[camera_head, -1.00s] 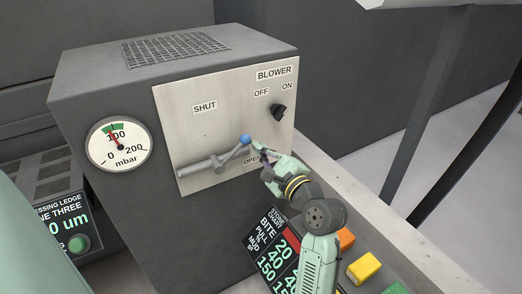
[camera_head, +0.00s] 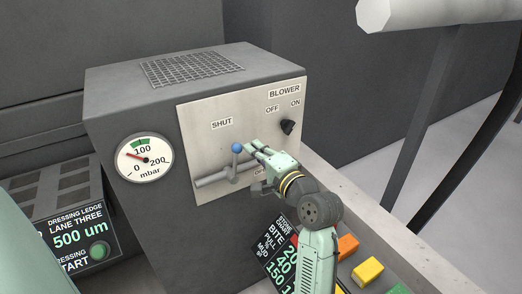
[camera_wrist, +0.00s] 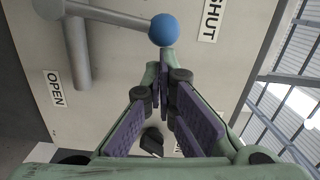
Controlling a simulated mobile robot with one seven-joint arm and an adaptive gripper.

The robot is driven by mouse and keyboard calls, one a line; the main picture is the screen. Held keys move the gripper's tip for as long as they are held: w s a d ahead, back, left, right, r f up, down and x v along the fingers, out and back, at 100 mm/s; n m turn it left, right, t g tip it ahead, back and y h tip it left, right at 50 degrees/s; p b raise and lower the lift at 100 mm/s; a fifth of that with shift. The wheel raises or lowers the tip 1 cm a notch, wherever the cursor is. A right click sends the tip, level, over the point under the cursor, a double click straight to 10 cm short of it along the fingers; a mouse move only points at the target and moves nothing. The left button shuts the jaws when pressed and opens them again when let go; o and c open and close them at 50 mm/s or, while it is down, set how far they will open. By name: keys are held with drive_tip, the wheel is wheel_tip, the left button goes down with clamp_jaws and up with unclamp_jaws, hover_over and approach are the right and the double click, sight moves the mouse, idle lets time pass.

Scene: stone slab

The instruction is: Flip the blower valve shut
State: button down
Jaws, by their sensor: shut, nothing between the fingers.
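The blower valve is a grey pipe (camera_head: 212,179) with a short lever (camera_head: 234,163) ending in a blue knob (camera_head: 237,147). The lever stands nearly upright, leaning slightly right, between the SHUT label (camera_head: 222,124) and the mostly hidden OPEN label. My gripper (camera_head: 254,147) is shut and empty, its fingertips just right of the knob. In the wrist view the blue knob (camera_wrist: 163,30) sits right at the tips of my gripper (camera_wrist: 163,55); I cannot tell if they touch. The OPEN label (camera_wrist: 55,88) shows clearly there.
A black BLOWER switch (camera_head: 287,127) is at the panel's upper right. A pressure gauge (camera_head: 145,160) on the left reads below 100. A stone chart screen (camera_head: 280,250) and coloured blocks, including a yellow one (camera_head: 367,271), lie below my arm.

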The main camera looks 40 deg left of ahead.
drive_tip(key=shift+s+a+r+n, duration=0.15)
drive_tip(key=shift+s+n, duration=0.2)
drive_tip(key=shift+n, duration=0.05)
drive_tip(key=shift+s+a+r+n, duration=0.15)
drive_tip(key=shift+s+n, duration=0.2)
drive_tip(key=shift+n, duration=0.05)
